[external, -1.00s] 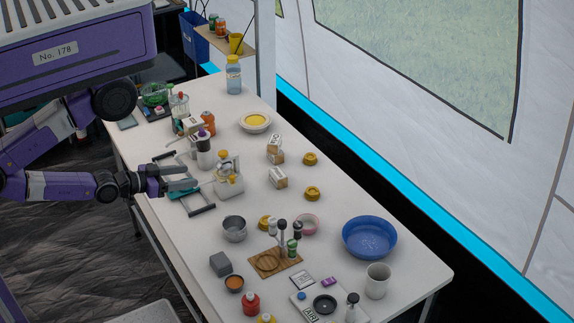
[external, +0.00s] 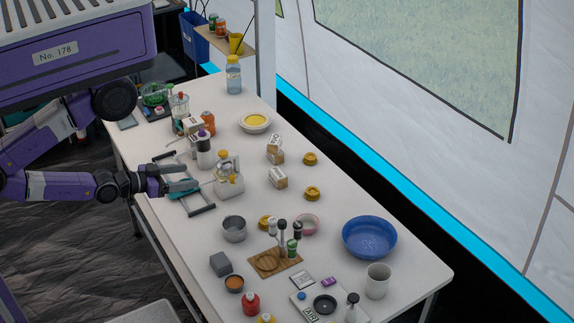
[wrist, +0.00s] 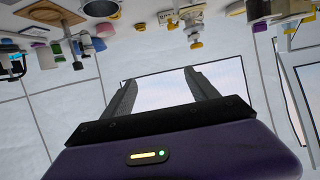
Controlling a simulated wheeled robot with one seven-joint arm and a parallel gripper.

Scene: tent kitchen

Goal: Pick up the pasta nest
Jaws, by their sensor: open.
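Several small yellow-brown round pieces that look like pasta nests lie on the white table in the external view. One is at the right beside the upper box (external: 310,158), one is below it (external: 312,193), and one is near the pink bowl, partly hidden (external: 266,222). My gripper (external: 192,176) is open and empty over the table's left side, above a dark rack and well left of the nests. In the wrist view my gripper (wrist: 158,76) shows two spread fingers with nothing between them. Small yellow items at that view's top edge are too unclear to name.
A glass-and-white device (external: 229,182) stands just right of my fingers, with a dark-topped bottle (external: 204,152) behind. Two small boxes (external: 278,178) (external: 275,150), a metal pot (external: 234,229), a shaker stand (external: 268,263) and a blue basin (external: 369,238) occupy the table. The right edge is fairly clear.

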